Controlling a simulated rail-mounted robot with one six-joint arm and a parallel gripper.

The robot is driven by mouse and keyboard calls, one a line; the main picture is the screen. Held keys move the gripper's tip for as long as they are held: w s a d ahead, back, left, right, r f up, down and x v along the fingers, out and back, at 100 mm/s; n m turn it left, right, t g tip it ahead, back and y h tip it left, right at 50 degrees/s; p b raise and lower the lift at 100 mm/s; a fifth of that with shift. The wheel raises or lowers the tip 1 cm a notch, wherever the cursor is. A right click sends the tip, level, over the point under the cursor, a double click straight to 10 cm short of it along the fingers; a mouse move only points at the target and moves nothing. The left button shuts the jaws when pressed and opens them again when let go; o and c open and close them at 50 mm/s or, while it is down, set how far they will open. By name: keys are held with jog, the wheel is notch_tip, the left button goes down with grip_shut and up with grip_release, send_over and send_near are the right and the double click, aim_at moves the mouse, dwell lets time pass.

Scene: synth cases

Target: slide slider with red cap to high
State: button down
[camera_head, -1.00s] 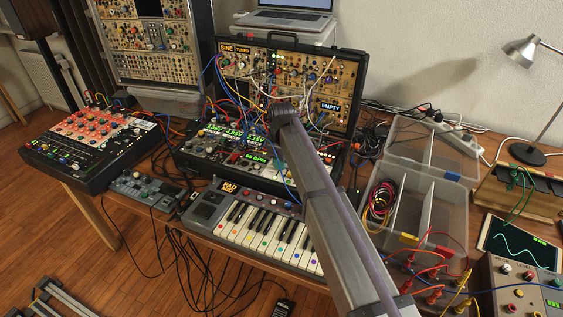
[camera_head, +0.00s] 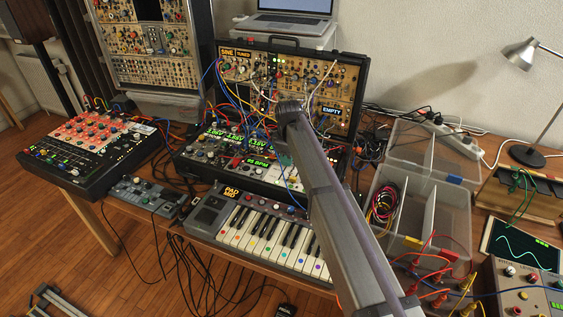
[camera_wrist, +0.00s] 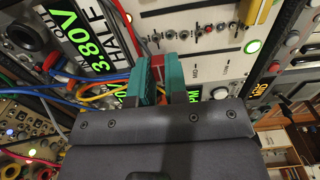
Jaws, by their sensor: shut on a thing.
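My gripper (camera_wrist: 159,76) shows in the wrist view as two green fingers close together over a pale synth panel (camera_wrist: 228,70). A thin strip of red shows between the fingertips, and the fingers are shut on it. It appears to be the slider's red cap (camera_wrist: 158,63); its stem and slot are mostly hidden by the fingers, so I cannot read its position. A green readout of 3.80V (camera_wrist: 64,28) shows on the black panel at the upper left. In the head view my arm hides the fingers; the lower part of the synth case (camera_head: 228,152) lies beneath it.
Blue, red and yellow patch cables (camera_wrist: 95,88) run close left of the fingers. A keyboard (camera_head: 262,238) lies in front of the case, and a clear divided box (camera_head: 430,190) stands right.

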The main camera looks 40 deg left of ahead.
jog(key=c, duration=1.1)
grip_release()
jog(key=shift+w, duration=0.15)
notch_tip(320, 180, up, 11)
jog(key=p, duration=1)
jog(key=shift+f+p, duration=0.1)
jog(key=shift+p, duration=0.3)
jog(key=s+d+m, duration=0.4)
jog(key=d+m, duration=0.3)
jog(key=d, duration=1.4)
jog(key=s+d+m, duration=0.5)
jog(key=d+m, duration=0.2)
jog(key=d, duration=1.3)
jog(key=s+d+m, duration=0.4)
jog(key=d+m, duration=0.3)
jog(key=d, duration=1.4)
jog(key=shift+s+d, duration=0.3)
jog(key=shift+s, duration=0.1)
